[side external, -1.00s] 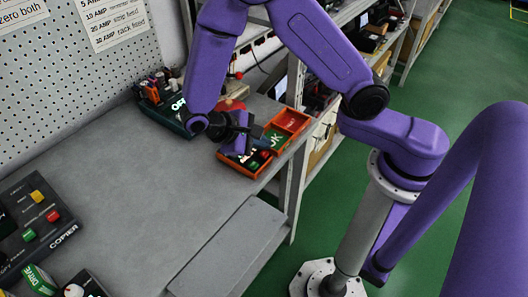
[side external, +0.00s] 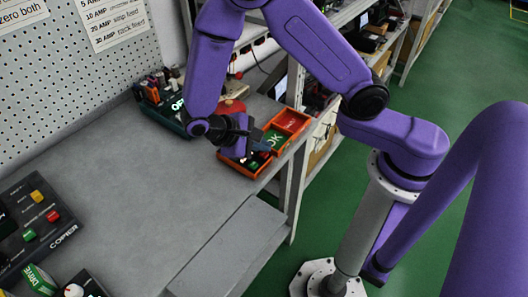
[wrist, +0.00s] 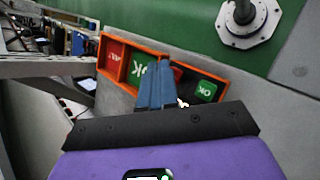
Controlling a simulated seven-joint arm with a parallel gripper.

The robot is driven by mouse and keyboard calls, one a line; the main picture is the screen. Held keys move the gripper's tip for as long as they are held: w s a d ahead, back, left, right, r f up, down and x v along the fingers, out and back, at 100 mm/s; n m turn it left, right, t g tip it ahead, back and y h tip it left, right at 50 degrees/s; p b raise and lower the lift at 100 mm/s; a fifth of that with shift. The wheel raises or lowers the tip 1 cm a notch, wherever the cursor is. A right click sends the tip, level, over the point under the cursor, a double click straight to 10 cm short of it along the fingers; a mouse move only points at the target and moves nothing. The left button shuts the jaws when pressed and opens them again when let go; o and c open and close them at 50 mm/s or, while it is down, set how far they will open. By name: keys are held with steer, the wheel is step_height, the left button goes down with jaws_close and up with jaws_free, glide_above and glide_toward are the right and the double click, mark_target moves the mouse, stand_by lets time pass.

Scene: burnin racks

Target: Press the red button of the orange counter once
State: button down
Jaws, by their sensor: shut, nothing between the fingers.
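No counter with an orange body and a clear red button can be made out for certain. An orange-rimmed tray (side external: 250,174) lies at the bench's right edge; it also shows in the wrist view (wrist: 158,47). A small red patch (wrist: 178,72) shows beside my fingers. My gripper (wrist: 157,64) is shut and empty, its blue fingers over the tray in the picture. The fingers hide part of the tray; contact cannot be told.
A dark green box (side external: 170,119) with small parts and a red round item (side external: 231,107) stand behind my gripper. A copier panel (side external: 33,218) with red, green and yellow buttons is at the left. The middle of the bench (side external: 150,190) is clear.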

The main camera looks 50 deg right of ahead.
mark_target(264, 155)
steer(key=shift+f, duration=0.45)
stand_by(0.6)
steer(key=shift+r, duration=0.9)
steer(key=shift+r, duration=2.5)
steer(key=s+d+r+n+t+y, duration=0.2)
steer(key=s+r+n+y, duration=0.1)
steer(key=s, duration=0.4)
steer(key=s+d+r+n+t+y, duration=0.2)
steer(key=s+r+n+y, duration=0.2)
steer(key=s, duration=0.4)
steer(key=shift+d+r+n+y, duration=0.25)
steer(key=shift+n+y, duration=0.45)
steer(key=shift+y, duration=0.2)
